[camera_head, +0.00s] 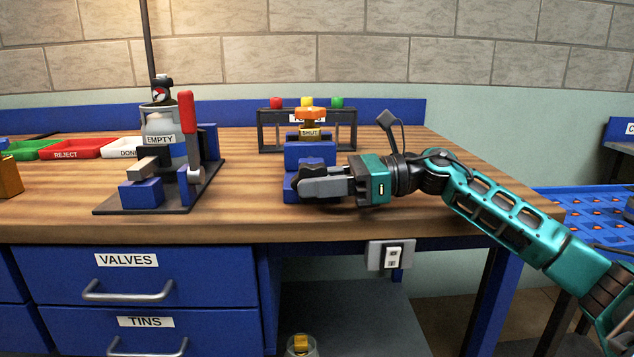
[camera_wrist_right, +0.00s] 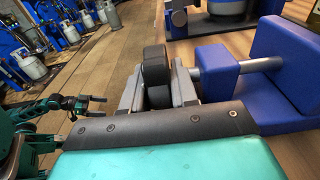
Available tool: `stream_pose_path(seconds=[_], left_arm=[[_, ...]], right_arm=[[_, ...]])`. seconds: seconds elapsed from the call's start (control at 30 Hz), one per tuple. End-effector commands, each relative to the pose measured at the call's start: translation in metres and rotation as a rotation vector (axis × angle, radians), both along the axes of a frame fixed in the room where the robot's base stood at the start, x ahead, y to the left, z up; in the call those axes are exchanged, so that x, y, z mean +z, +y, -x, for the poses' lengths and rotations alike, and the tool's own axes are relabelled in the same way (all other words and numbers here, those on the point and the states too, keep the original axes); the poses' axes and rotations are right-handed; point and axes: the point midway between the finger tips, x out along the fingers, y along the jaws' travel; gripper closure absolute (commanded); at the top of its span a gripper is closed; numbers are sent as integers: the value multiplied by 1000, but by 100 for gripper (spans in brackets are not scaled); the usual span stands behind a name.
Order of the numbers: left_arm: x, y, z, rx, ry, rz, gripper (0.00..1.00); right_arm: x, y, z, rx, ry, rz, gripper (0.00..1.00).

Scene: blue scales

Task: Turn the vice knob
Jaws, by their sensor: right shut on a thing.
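The blue vice (camera_head: 310,155) stands near the right end of the wooden bench. It holds a valve (camera_head: 310,118) with an orange top and a SHUT label. My right gripper (camera_head: 312,184) is at the front of the vice, low over the bench. In the right wrist view, its grey fingers (camera_wrist_right: 158,88) are shut on the dark round vice knob (camera_wrist_right: 154,70), one on each side. A grey screw rod (camera_wrist_right: 216,57) runs from the knob side into the blue vice body (camera_wrist_right: 285,75).
A stand with a gas canister (camera_head: 160,125) labelled EMPTY and a red lever (camera_head: 188,112) is to the left. A rack (camera_head: 262,130) with coloured knobs stands behind the vice. A red REJECT tray (camera_head: 75,149) is farther left. Bare bench lies between stand and vice.

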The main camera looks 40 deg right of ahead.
Motion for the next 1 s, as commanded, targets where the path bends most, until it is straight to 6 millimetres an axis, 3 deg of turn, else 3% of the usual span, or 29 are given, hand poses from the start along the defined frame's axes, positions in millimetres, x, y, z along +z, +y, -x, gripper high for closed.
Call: stream_pose_path(seconds=[0.13, 0.17, 0.2, 0.57, 1.0], left_arm=[[0, 0, 0, 1, -1, 0, 4], [0, 0, 0, 1, -1, 0, 4], [0, 0, 0, 1, -1, 0, 4], [1, 1, 0, 1, -1, 0, 4], [2, 1, -1, 2, -3, 0, 4]], right_arm=[[1, 0, 0, -2, -3, -3, 100], [2, 0, 0, -2, -3, -3, 70], [1, 0, 0, -2, -3, -3, 66], [0, -4, 2, -2, 1, 0, 66], [4, -53, 32, -2, 2, -1, 66]])
